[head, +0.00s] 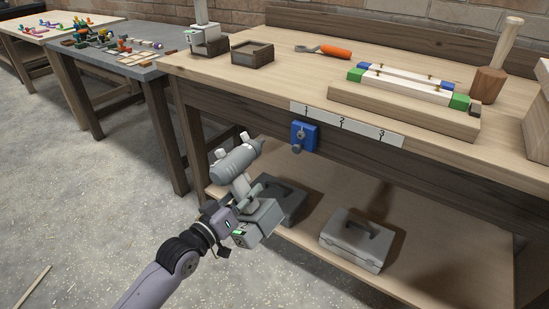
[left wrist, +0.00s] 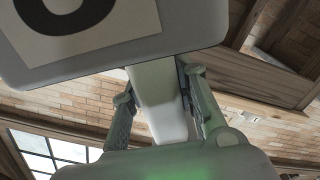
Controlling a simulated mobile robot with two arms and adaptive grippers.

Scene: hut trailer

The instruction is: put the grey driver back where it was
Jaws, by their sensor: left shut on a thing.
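The grey driver (head: 237,162) is held in the air in front of the workbench, its round body upper left and its blocky base (head: 262,221) lower right. My left gripper (head: 247,192) is shut around its handle. In the left wrist view the pale handle (left wrist: 157,98) runs between the two fingers (left wrist: 160,100). Above it the grey base (left wrist: 200,22) carries a white label with a dark, cut-off figure. A white strip (head: 346,125) marked 1, 2 and 3 is on the bench's front edge. A blue piece (head: 304,136) hangs below the 1. My right gripper is out of view.
Two toolboxes (head: 357,240) (head: 284,198) are on the lower shelf. On the benchtop are a small wooden box (head: 252,53), an orange-handled tool (head: 335,52), a wooden block (head: 400,105) with coloured parts, and a mallet (head: 488,84). A grey upright object (head: 208,40) stands at the left.

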